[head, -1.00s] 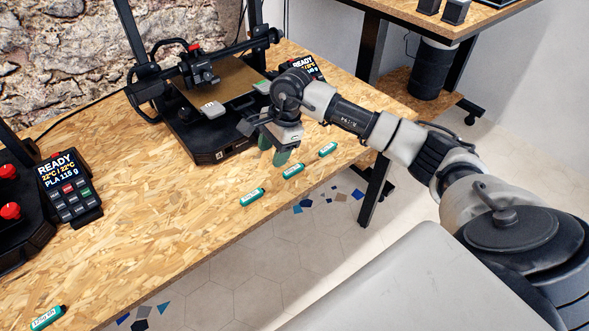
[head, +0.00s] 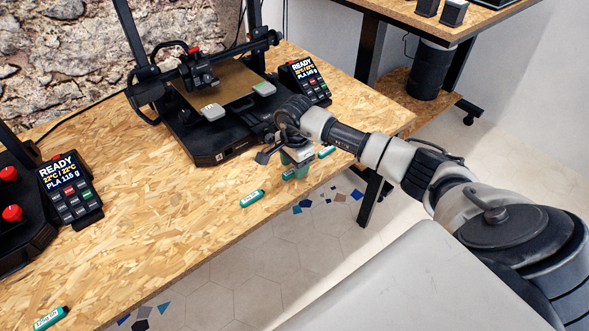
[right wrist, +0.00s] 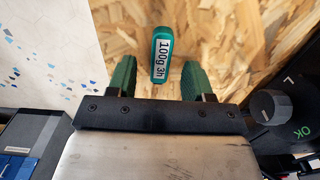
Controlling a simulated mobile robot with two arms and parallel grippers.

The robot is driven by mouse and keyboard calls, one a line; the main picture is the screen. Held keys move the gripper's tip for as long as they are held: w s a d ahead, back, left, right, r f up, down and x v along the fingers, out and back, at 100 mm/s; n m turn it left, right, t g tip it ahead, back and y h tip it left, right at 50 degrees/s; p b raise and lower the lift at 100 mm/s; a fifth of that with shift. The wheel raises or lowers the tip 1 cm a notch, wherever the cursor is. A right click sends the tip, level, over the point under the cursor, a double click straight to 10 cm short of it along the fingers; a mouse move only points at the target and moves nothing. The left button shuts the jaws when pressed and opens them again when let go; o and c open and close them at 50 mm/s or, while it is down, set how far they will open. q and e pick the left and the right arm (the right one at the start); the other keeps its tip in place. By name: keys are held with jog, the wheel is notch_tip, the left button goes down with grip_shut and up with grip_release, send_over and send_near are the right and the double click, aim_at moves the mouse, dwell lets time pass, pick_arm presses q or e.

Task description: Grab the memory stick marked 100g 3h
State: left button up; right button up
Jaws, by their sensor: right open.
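The memory stick marked 100g 3h (right wrist: 162,55) is a green stick with a white label, lying on the wood-chip table. In the right wrist view it lies between the two green fingers of my right gripper (right wrist: 159,66), with a gap on each side. The gripper is open and empty. In the head view my right gripper (head: 297,168) is low over the table's front edge and hides the middle stick of the row. My left gripper is not in view.
Similar green sticks lie to the left (head: 252,199) and right (head: 325,152) of my gripper, and another at the lower left (head: 50,318). A 3D printer (head: 205,140) and its control panel (head: 304,82) stand behind. The table's front edge is close.

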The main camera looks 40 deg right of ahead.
jog(key=shift+f, duration=0.5)
grip_shut()
